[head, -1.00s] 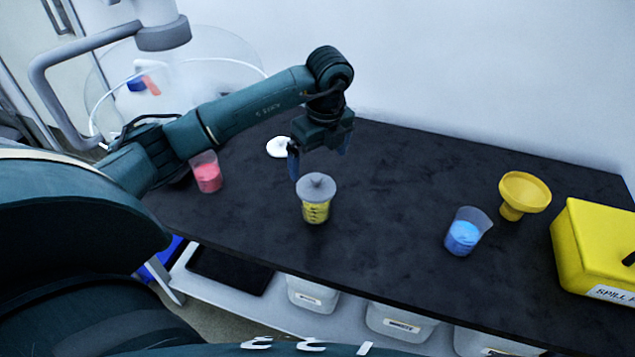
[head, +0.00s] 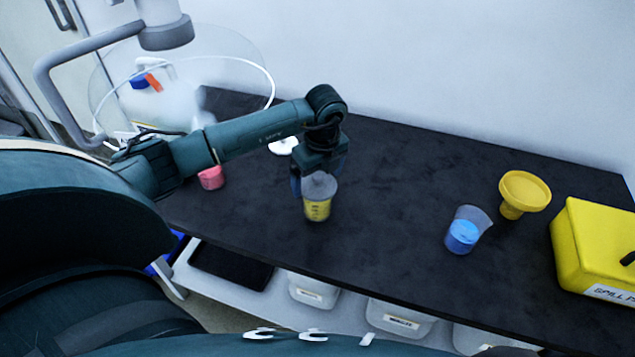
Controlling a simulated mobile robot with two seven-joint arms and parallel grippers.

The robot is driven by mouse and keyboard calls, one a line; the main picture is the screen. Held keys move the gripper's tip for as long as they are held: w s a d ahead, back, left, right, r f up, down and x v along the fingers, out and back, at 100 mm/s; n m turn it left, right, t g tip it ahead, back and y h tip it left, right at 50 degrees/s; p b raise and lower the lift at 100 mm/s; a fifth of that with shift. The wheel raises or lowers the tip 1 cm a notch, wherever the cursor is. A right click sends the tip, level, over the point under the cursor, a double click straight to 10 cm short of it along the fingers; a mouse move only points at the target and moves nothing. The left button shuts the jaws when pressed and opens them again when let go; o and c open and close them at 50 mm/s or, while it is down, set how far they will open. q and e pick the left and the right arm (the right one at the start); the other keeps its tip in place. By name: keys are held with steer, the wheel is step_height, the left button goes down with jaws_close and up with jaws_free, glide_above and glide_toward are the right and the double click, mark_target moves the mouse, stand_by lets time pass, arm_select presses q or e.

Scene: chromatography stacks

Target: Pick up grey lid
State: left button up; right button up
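The grey lid (head: 320,186) sits on a clear beaker of yellow liquid (head: 317,209) on the black bench. My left gripper (head: 318,184) is right at the lid from above, with a finger showing on its left side and part of the other at its right. The fingers are apart, around the lid's top; I cannot tell whether they touch it. The gripper hides the lid's knob and back part. My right gripper is not in view.
A beaker of blue liquid (head: 462,236), a yellow funnel (head: 524,192) and a yellow spill box (head: 595,250) stand to the right. A pink beaker (head: 211,178) and a white disc (head: 283,146) are near my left arm. The bench (head: 400,190) between is clear.

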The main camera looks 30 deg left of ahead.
arm_select(q)
steer(key=c, duration=0.7)
